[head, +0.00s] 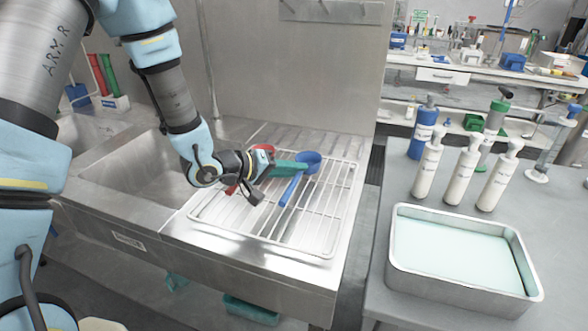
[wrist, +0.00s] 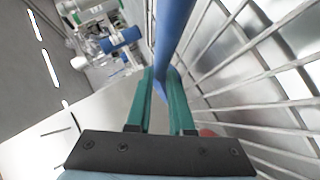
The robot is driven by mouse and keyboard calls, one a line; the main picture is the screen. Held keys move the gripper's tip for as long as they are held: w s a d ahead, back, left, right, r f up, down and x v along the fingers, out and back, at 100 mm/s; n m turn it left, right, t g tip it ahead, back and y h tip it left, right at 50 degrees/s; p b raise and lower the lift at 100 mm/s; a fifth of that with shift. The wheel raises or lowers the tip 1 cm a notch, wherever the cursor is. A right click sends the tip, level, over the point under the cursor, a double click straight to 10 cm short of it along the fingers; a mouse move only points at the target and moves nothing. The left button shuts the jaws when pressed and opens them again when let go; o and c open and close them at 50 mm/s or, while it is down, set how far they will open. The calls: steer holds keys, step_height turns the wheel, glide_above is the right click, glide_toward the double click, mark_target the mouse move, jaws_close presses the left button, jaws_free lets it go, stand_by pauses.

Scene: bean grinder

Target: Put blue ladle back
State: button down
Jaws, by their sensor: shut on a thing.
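The blue ladle (head: 309,161) is at the wire rack on the metal drainboard in the head view, its bowl up at the right and its handle slanting down to the left. My gripper (head: 305,168) has green fingers and reaches in from the left to the ladle near its bowl. In the wrist view the blue handle (wrist: 171,40) runs between the two green fingertips (wrist: 162,78), which are shut on it. The wire rack (head: 330,215) lies below. Whether the ladle touches the rack is not clear.
A sink basin (head: 135,172) is left of the rack, with a metal wall behind. On the grey table at right stand several white pump bottles (head: 465,172), a blue bottle (head: 424,125) and a metal tray of pale liquid (head: 395,262). A gap separates sink and table.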

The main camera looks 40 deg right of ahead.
steer(key=shift+f, duration=0.15)
steer(key=c, duration=0.8)
jaws_free()
